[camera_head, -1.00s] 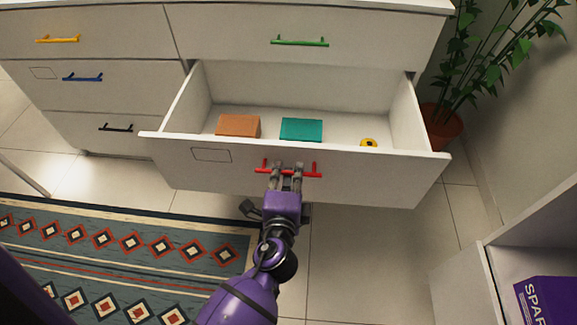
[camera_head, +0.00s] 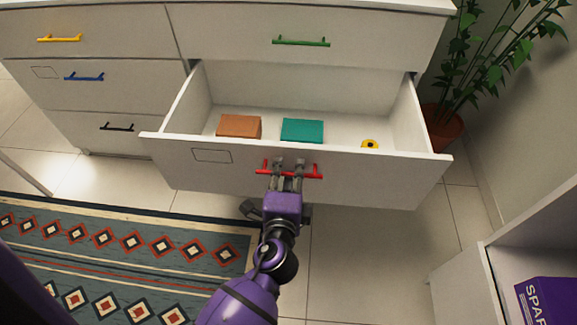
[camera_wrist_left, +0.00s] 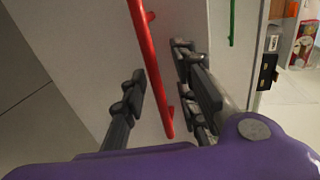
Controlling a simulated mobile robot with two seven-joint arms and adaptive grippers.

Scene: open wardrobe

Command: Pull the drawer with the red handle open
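The drawer with the red handle (camera_head: 420,178) stands far out of the dresser in the head view, its inside visible from above. The red handle (camera_head: 312,174) is a bar on the drawer's front; it also crosses the left wrist view (camera_wrist_left: 146,60). My left gripper (camera_head: 288,163) is at the handle, over the middle of the bar. In the left wrist view the fingers (camera_wrist_left: 160,95) are spread apart, with the bar passing between them and gaps showing on both sides. The gripper is open. My right gripper is not in view.
The drawer holds a brown box (camera_head: 239,126), a teal box (camera_head: 302,130) and a small yellow round thing (camera_head: 370,144). A potted plant (camera_head: 443,125) stands right of the dresser. A shelf with a purple box (camera_head: 545,303) is at lower right. A patterned rug (camera_head: 120,250) lies at left.

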